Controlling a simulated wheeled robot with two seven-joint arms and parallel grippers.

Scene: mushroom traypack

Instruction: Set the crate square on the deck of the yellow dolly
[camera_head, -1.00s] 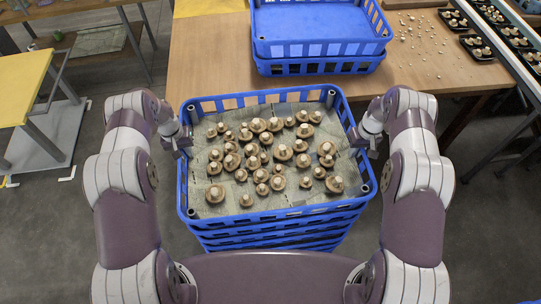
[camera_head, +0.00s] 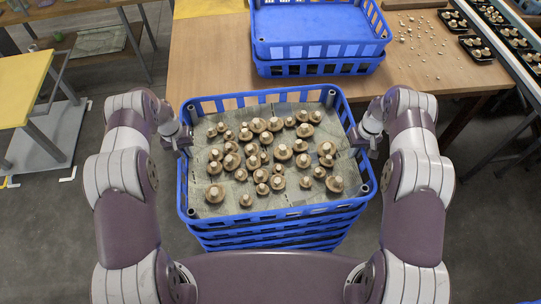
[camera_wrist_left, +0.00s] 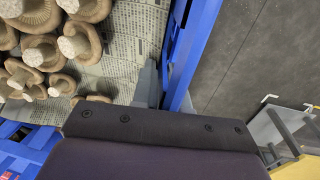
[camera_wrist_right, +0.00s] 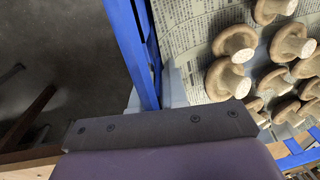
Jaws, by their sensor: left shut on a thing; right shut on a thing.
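The blue slatted crate (camera_head: 275,220) is in the middle of the head view, lined with printed paper and filled with many brown mushrooms. It is at the top of a stack of blue crates; I cannot tell whether there is a gap beneath it. My left gripper (camera_head: 181,143) is shut on its left wall, and my right gripper (camera_head: 364,141) is shut on its right wall. The walls also show in the left wrist view (camera_wrist_left: 196,42) and the right wrist view (camera_wrist_right: 131,48).
A wooden table (camera_head: 210,60) stands behind the crate, with empty stacked blue crates (camera_head: 318,50) and scattered small mushrooms. Black trays (camera_head: 476,47) of mushrooms are at the far right. A grey plate (camera_head: 50,140) lies below the yellow deck. Floor between deck and stack is clear.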

